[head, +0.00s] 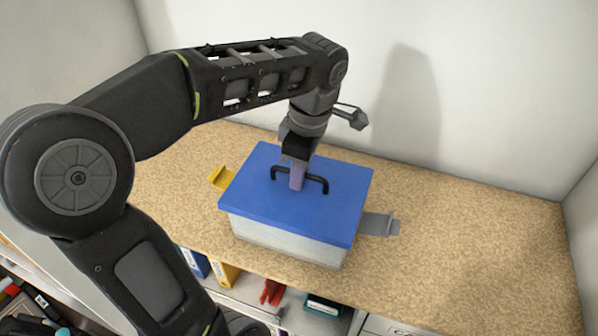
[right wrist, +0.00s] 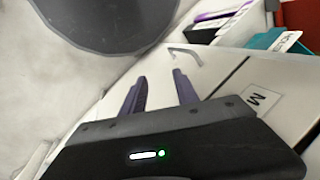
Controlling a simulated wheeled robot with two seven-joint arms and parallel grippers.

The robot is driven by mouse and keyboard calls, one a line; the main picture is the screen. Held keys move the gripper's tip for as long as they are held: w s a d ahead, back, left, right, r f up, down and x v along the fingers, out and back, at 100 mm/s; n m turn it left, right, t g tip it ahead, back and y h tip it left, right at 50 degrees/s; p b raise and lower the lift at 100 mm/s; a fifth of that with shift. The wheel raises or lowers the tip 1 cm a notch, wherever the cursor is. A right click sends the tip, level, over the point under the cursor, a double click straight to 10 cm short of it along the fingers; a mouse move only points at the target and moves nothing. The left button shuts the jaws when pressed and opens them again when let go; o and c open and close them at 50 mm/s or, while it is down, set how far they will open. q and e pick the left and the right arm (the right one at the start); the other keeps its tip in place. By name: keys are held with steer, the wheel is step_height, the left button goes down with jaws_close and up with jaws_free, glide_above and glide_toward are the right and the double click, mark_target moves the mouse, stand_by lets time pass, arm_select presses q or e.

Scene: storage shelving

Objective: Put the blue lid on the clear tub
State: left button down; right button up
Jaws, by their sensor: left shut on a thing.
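The blue lid (head: 260,200) lies over the top of the clear tub (head: 290,241) in the head view, roughly lined up with its rim. Whether it is fully seated cannot be told. The tub stands on the speckled shelf top. My left gripper (head: 297,184) comes down from above and is shut on the black handle (head: 316,180) in the middle of the lid. My right gripper (right wrist: 160,95) shows in the right wrist view, its two purple fingers apart with nothing between them, away from the tub.
A yellow latch (head: 222,177) sticks out left of the tub and a grey latch (head: 378,224) right of it. The shelf top (head: 480,240) is clear to the right. Binders (head: 225,274) stand below. A drawer handle (right wrist: 187,54) is beyond my right gripper.

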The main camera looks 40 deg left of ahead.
arm_select(q)
steer(key=shift+f, duration=0.15)
steer(key=c, duration=1.4)
jaws_free()
steer(key=shift+r, duration=0.4)
steer(key=r+p, duration=0.4)
steer(key=d+r+p, duration=0.1)
steer(key=r, duration=0.2)
steer(key=shift+w+p, duration=0.15)
steer(key=shift+p, duration=0.25)
